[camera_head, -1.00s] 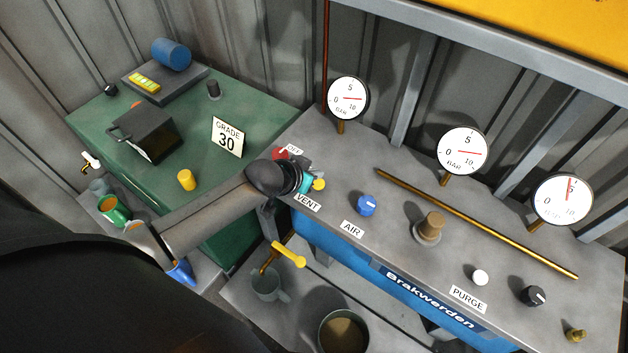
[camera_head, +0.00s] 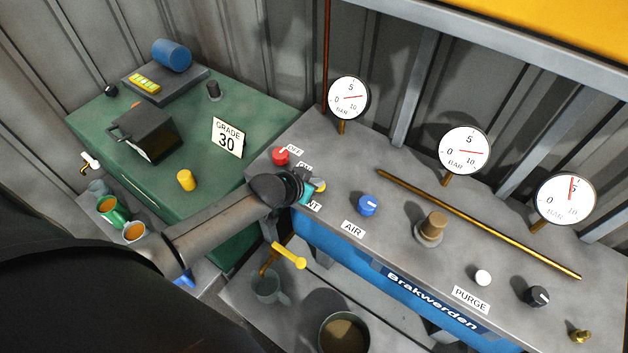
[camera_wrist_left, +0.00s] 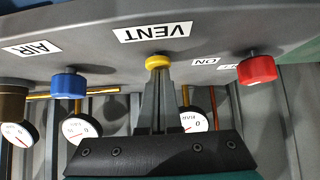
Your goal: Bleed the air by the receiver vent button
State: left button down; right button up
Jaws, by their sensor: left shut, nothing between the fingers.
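The yellow vent button (camera_head: 320,186) sits on the grey bench top, by the VENT label (camera_head: 314,205) that my left arm partly covers. The button also shows in the left wrist view (camera_wrist_left: 158,62), just below the VENT label (camera_wrist_left: 152,32). My left gripper (camera_head: 308,188) is shut and empty, its fingertips at the button. In the left wrist view the closed fingers (camera_wrist_left: 157,78) line up with the button and overlap its lower edge. I cannot tell whether they press it. My right gripper is not in view.
A red knob (camera_head: 281,155) by the OFF label is close to my left gripper. A blue AIR knob (camera_head: 367,205), a brown knob (camera_head: 432,228) and a white PURGE button (camera_head: 483,278) stand to the right. Gauges (camera_head: 348,97) (camera_head: 465,150) (camera_head: 567,198) line the back. A rod (camera_head: 480,226) lies on the bench.

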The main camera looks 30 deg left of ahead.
pick_arm(q)
jog(key=shift+s+d+f, duration=0.15)
jog(key=shift+s+f, duration=0.4)
jog(key=shift+f, duration=0.2)
dwell(1.3)
dwell(1.5)
jog(key=shift+w+r+p, duration=0.15)
jog(key=shift+r+p, duration=0.4)
jog(key=shift+p, duration=0.05)
jog(key=r+p, duration=0.2)
jog(key=r, duration=0.1)
jog(key=r+p, duration=0.1)
jog(key=shift+w+r+p, duration=0.25)
jog(key=shift+w+p, duration=0.05)
jog(key=shift+p, duration=0.1)
jog(key=p+v, duration=0.1)
jog(key=v, duration=0.8)
jog(key=shift+s+r, duration=0.15)
jog(key=shift+r, duration=0.2)
